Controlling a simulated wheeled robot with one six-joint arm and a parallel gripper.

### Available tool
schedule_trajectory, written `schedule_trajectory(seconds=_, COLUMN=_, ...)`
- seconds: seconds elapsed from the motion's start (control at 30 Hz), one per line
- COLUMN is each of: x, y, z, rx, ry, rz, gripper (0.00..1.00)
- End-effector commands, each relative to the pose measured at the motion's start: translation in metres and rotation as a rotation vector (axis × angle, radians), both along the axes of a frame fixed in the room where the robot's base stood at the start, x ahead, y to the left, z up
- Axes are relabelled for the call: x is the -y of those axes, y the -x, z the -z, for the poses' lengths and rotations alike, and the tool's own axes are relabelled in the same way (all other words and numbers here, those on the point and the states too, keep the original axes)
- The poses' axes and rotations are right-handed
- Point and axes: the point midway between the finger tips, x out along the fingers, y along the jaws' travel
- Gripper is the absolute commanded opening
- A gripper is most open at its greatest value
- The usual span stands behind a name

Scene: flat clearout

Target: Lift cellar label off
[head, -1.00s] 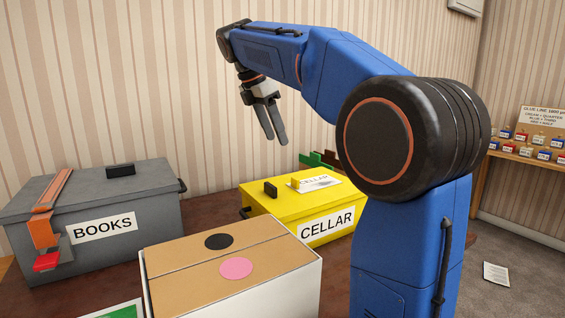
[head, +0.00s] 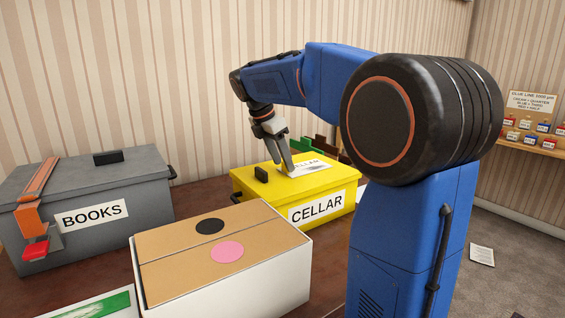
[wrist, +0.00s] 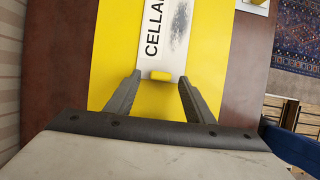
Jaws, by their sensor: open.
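The yellow box (head: 270,203) stands on the brown table with a dark handle on its lid. A white label reading CELLAR (head: 310,167) lies on the lid; in the wrist view the label (wrist: 152,58) has a grey smudge and a small yellow tab (wrist: 160,75) at its near end. Another CELLAR sign (head: 317,206) is on the box's front. My gripper (head: 287,172) is open and points down over the lid at the label's near end. In the wrist view its fingertips (wrist: 158,79) are on either side of the tab. Contact with it cannot be told.
A grey BOOKS box (head: 50,190) with an orange strap stands at the left. A white carton (head: 230,285) with a brown top, black and pink discs stands in front of the yellow box. Green and brown upright things (head: 320,145) are behind it.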

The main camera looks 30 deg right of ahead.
Motion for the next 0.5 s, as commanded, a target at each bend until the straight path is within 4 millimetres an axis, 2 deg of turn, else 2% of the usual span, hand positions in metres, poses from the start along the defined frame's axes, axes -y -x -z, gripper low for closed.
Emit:
schedule_trajectory(seconds=0.17, x=0.0035, y=0.0002, z=0.0081, rx=0.0, ry=0.0, rz=0.0, gripper=0.48)
schedule_trajectory(seconds=0.43, x=0.0036, y=0.0, z=0.0088, rx=0.0, ry=0.0, rz=0.0, gripper=0.48)
schedule_trajectory(seconds=0.47, x=0.0036, y=0.0, z=0.0088, rx=0.0, ry=0.0, rz=0.0, gripper=0.44)
schedule_trajectory(seconds=0.5, x=0.0036, y=0.0, z=0.0088, rx=0.0, ry=0.0, rz=0.0, gripper=0.34)
